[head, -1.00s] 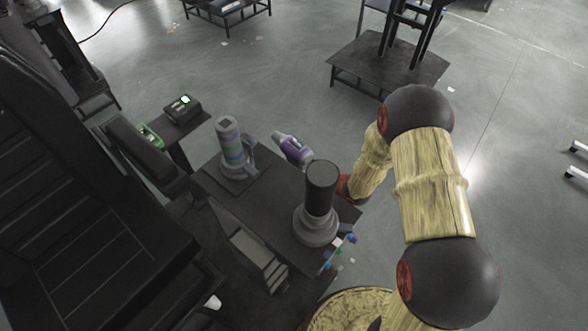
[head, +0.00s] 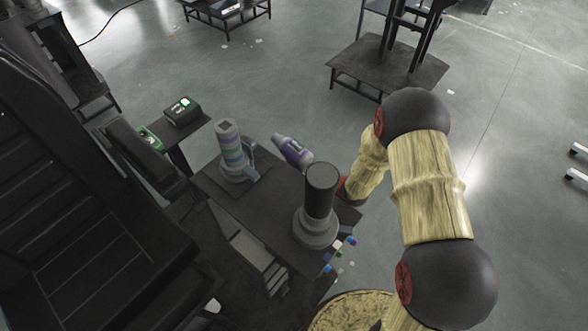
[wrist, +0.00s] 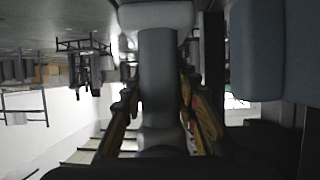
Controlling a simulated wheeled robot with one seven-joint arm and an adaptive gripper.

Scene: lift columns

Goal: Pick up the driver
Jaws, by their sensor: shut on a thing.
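The driver (head: 292,151) shows in the head view as a purple and grey tool body, behind the black-topped cylinder and over the dark table top. Its lower part is hidden there. In the wrist view a grey shaft-like part of the driver (wrist: 158,85) stands between the two wood-textured fingers of my gripper (wrist: 160,115). My gripper is shut on this part. In the head view my gripper is hidden behind the cylinder. I cannot tell whether the driver touches the table.
A black-topped cylinder on a grey round base (head: 320,195) stands close in front of the driver. A striped grey column (head: 230,148) stands to its left. The dark table (head: 265,205) carries them. A black box with a light (head: 183,111) is further left. Open floor lies behind.

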